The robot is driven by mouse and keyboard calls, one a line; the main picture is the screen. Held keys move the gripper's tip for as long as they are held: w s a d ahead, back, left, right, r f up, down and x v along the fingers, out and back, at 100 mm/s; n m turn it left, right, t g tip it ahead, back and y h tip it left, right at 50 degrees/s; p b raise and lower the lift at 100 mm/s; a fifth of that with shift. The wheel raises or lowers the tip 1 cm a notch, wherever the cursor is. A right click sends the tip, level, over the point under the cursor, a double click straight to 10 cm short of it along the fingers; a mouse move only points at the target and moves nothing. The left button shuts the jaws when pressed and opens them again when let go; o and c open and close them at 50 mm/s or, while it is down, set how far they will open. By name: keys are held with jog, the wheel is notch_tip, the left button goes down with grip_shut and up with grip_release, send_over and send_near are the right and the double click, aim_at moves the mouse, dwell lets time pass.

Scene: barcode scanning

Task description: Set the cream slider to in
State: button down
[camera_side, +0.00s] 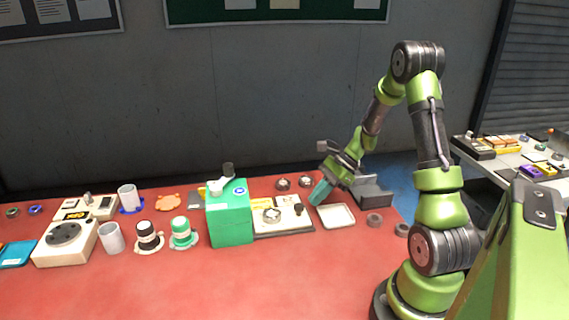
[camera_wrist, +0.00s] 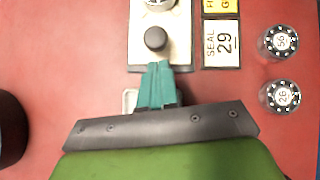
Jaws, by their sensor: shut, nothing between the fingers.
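A cream panel (camera_side: 262,229) with a dark round knob (camera_side: 298,209) and a silver round part (camera_side: 271,215) lies on the red table, right of a green box. It may be the cream slider; I can read no "in" mark. In the wrist view the panel (camera_wrist: 177,48) shows its dark knob (camera_wrist: 155,39) ahead of my fingertips. My gripper (camera_side: 317,200) is shut and empty, its teal fingers pointing down near the panel's right end. In the wrist view my gripper (camera_wrist: 157,67) overlaps the panel's near edge; contact cannot be told.
The green box (camera_side: 230,220) stands left of the panel. A shallow cream tray (camera_side: 335,226) lies below my gripper. A "SEAL 29" plate (camera_wrist: 221,44) and two round numbered pieces (camera_wrist: 283,41) lie beside the panel. Dark rings (camera_side: 374,219) lie right. The front table is clear.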

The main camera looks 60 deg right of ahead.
jog(key=shift+w+a, duration=0.45)
jog(key=shift+a, duration=0.15)
jog(key=w+a, duration=0.7)
jog(key=shift+w+a+f, duration=0.1)
jog(key=shift+w+a, duration=0.2)
jog(key=shift+a, duration=0.15)
